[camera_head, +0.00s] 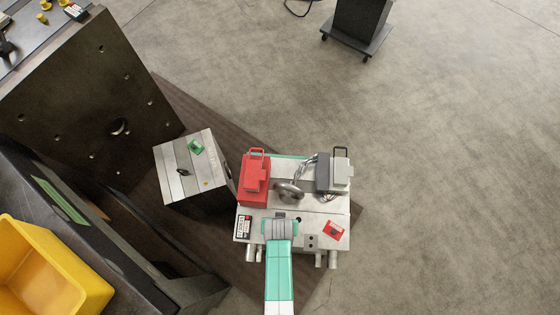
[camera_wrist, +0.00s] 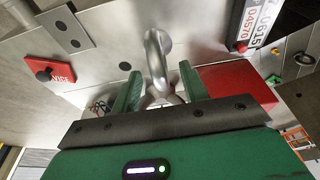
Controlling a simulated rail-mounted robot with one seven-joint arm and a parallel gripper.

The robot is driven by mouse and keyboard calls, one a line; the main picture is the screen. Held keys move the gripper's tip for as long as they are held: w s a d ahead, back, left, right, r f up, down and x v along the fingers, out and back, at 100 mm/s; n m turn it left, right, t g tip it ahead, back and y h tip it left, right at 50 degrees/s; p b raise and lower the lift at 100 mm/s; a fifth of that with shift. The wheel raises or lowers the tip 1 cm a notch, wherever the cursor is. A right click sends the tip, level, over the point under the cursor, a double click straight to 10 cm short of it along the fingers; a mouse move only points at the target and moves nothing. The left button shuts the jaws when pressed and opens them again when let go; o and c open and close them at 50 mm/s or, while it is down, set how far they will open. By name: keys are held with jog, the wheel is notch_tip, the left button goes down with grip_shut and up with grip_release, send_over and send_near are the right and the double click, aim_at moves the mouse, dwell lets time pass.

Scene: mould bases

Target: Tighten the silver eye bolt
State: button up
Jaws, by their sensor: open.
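The silver eye bolt (camera_wrist: 157,50) stands up from the metal top of the mould base (camera_head: 318,208) in the wrist view. My gripper (camera_wrist: 158,82) is open. Its two green fingers are on either side of the bolt's lower part, with some room seen between each finger and the ring. I cannot tell whether either finger touches it. In the head view my teal and grey arm end covers the front middle of the mould base. A round silver piece (camera_head: 289,192) shows just behind it; I cannot tell whether it is the eye bolt.
A red block (camera_head: 253,180) and a grey block (camera_head: 341,174) with handles flank the middle of the mould base. A smaller metal block (camera_head: 183,180) stands close on the left. A big dark plate (camera_head: 85,95) and a yellow bin (camera_head: 45,275) lie further left. Floor at right is clear.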

jog(key=shift+c, duration=0.4)
grip_shut()
jog(key=m, duration=0.3)
jog(key=shift+w+m+h, duration=0.1)
jog(key=shift+m+h, duration=0.3)
jog(key=m+g+h, duration=0.1)
jog(key=m, duration=0.4)
jog(key=shift+b, duration=0.35)
jog(key=shift+a+f+m+b, duration=0.15)
jog(key=shift+m+b, duration=0.25)
jog(key=shift+m, duration=0.6)
jog(key=m+g+b, duration=0.1)
jog(key=m, duration=0.3)
jog(key=shift+h, duration=0.4)
jog(key=m+g, duration=0.1)
jog(key=m, duration=0.2)
jog(key=shift+b, duration=0.3)
